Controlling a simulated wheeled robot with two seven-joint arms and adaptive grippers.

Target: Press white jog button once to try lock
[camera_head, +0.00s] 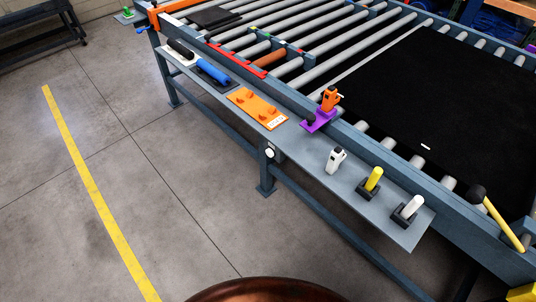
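A small round white button (269,153), which looks like the jog button, is on the front side of the blue-grey roller frame. It sits just below the edge of the side shelf, near the top of a frame leg. It is small in the camera_head view, and I cannot tell whether it is pressed in. Neither of my grippers shows in this view, and nothing covers the button.
The shelf (308,157) holds a blue tool (213,72), an orange plate (257,107), a purple bracket (319,121), a white tool (335,160) and yellow (374,179) and white (412,207) handles. A black belt (420,95) lies on rollers. Floor (185,180) before the button is clear.

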